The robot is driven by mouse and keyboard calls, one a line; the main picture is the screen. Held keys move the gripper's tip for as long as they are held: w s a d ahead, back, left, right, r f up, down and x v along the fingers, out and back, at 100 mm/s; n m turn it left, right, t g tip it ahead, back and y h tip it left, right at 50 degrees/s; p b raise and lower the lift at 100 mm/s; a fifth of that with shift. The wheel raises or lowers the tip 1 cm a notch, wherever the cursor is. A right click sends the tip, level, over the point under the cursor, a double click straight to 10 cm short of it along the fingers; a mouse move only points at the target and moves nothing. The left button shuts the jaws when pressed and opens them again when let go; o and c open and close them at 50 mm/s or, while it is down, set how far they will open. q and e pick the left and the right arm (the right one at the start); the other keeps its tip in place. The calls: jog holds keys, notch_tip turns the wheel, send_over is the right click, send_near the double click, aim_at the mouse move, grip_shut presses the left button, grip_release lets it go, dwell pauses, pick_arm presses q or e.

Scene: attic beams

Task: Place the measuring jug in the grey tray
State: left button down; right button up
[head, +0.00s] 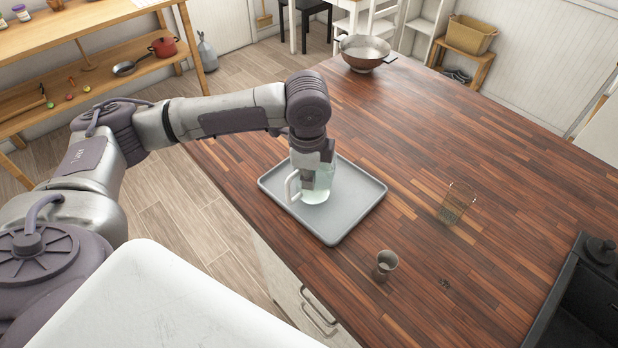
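The clear, faintly green measuring jug (318,187) with a pale handle stands upright over the middle of the grey tray (331,228). It looks to be resting on the tray floor, though a tiny gap cannot be ruled out. The tray lies on the wooden counter near its left edge. My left gripper (313,172) points down from above at the jug's upper part, with its fingers against the jug. The fingertips are partly hidden, and whether they grip the wall or stand loose around it is unclear. My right gripper is not in view.
A small grey cup (385,264) stands near the front edge. A metal colander (365,53) is at the far end. A black stove (580,305) is at lower right. The counter's middle is clear.

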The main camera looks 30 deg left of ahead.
pick_arm(q)
jog(key=shift+w+f, duration=0.1)
jog(key=shift+f, duration=0.55)
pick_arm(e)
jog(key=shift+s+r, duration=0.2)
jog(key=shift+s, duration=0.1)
pick_arm(q)
jog(key=shift+f, duration=0.1)
jog(key=c, duration=1.3)
grip_release()
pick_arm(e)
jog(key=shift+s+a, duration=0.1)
pick_arm(q)
jog(key=r, duration=0.4)
jog(key=r+b, duration=0.1)
jog(key=r, duration=0.3)
jog(key=s+r, duration=0.1)
jog(key=r, duration=0.3)
jog(key=shift+d+r+b, duration=0.1)
jog(key=shift+d+b, duration=0.1)
jog(key=shift+b, duration=0.2)
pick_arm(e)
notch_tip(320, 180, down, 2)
